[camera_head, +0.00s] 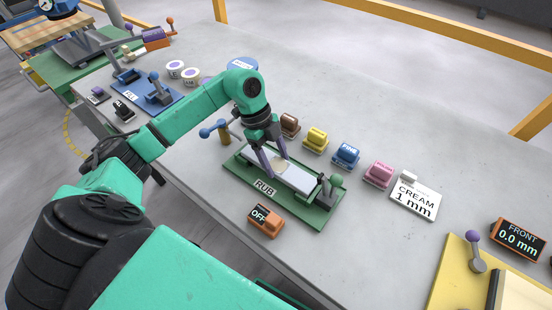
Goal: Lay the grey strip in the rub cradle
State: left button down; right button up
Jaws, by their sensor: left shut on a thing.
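The rub cradle (247,178) is a green base marked RUB, in the middle of the stone slab. The grey strip (294,180) is a pale, flat bar with a beige patch near its middle. It lies lengthwise over the cradle; whether it rests fully on the bed or just above it I cannot tell. My left gripper (275,165) reaches down from above, its two fingers on either side of the strip, shut on it. The fingers partly hide the strip's left part. My right gripper is not in view.
An orange box reading OFF (265,221) stands in front of the cradle. Brown, yellow, blue (346,155) and pink blocks line its back. A blue-handled lever (213,130) stands at the cradle's left.

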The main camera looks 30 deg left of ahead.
pick_arm(q)
jog(key=shift+w+f, duration=0.1)
jog(key=shift+f, duration=0.1)
jog(key=shift+c, duration=0.2)
grip_release()
jog(key=b+v, duration=0.2)
jog(key=v, duration=1)
